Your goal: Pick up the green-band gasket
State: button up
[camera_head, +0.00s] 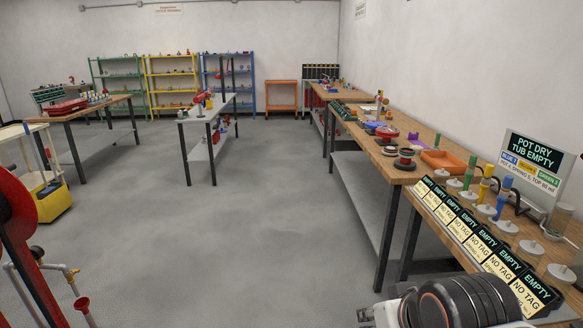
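I cannot make out a green-band gasket in this view; small parts on the benches are too small to tell. On the right bench, round dark and red parts (405,158) lie near an orange tray (443,161). A slim green upright part (469,172) stands among yellow and blue ones at the right bench's wall side. My gripper is not in view. A dark ribbed rounded piece at the bottom right looks like part of my arm.
A row of black-and-cream cards reading EMPTY and NO TAG (480,240) lines the near right bench. A sign (534,160) reads POT DRY TUB EMPTY. A grey table (207,115) stands mid-room, shelves (172,85) behind. Open floor lies in the middle. A yellow-based cart (50,205) is left.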

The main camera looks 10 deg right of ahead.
aim_at(401, 152)
jog(key=i+z, duration=0.15)
jog(key=i, duration=0.45)
jog(key=i+j+z, duration=0.15)
jog(key=i, duration=0.45)
jog(key=i+j+z, duration=0.1)
jog(key=i+j, duration=0.15)
jog(key=i, duration=0.35)
jog(key=i+j+z, duration=0.1)
jog(key=i+z, duration=0.15)
jog(key=z, duration=0.2)
jog(key=i+j+z, duration=0.2)
jog(key=z, duration=0.25)
jog(key=i+j+z, duration=0.25)
jog(key=z, duration=0.2)
jog(key=i+j+z, duration=0.15)
jog(key=j+z, duration=0.25)
jog(key=i+j+z, duration=0.1)
jog(key=j+z, duration=0.2)
jog(key=z, duration=0.15)
jog(key=j+z, duration=0.5)
jog(key=j, duration=0.25)
jog(key=k+j+z, duration=0.1)
jog(key=j+z, duration=0.4)
jog(key=j, duration=0.2)
